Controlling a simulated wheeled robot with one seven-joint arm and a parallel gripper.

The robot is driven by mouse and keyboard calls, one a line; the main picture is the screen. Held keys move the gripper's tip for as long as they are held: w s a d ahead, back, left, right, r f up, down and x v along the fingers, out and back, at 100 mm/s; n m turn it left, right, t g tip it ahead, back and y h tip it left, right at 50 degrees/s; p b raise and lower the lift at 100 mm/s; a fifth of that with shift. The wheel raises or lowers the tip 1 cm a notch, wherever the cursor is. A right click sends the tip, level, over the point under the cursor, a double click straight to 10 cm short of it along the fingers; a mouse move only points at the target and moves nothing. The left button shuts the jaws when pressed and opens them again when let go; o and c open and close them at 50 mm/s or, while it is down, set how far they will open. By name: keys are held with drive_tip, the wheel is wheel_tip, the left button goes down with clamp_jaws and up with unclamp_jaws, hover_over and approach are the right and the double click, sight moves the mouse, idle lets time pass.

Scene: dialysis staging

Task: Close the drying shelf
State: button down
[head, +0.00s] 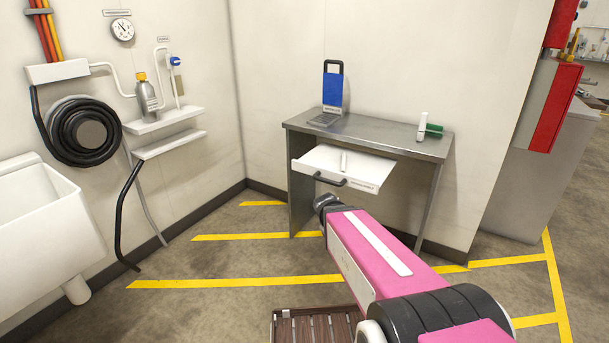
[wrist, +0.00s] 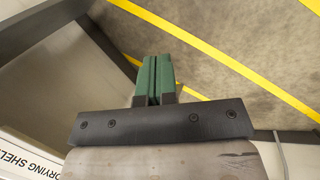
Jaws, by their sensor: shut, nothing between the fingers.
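The drying shelf (head: 372,170) is a white pull-out shelf under the grey metal table (head: 385,136). It stands pulled out toward me, with a dark bar handle (head: 330,180) and a label on its front. In the wrist view, part of its white front with the label (wrist: 30,165) shows at the lower left. My gripper (wrist: 154,60) has green fingers pressed together with nothing between them. It points down past the shelf front, with floor behind the fingertips. In the head view my arm reaches in front of the table below the shelf, and the fingers are hidden.
A blue board (head: 332,84) and a white and green item (head: 428,128) stand on the table. A sink (head: 45,215), hose reel (head: 85,130) and wall ledges (head: 165,120) are at left. Floor left of the table is clear.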

drive_tip(key=w+n, duration=0.1)
drive_tip(key=n+t+h, duration=0.7)
drive_tip(key=n+t, duration=0.7)
drive_tip(key=n, duration=0.8)
approach(309, 170)
drive_tip(key=x, duration=0.7)
drive_tip(key=shift+w+d+r, duration=0.1)
drive_tip(key=shift+w+r, duration=0.05)
drive_tip(key=shift+w, duration=0.05)
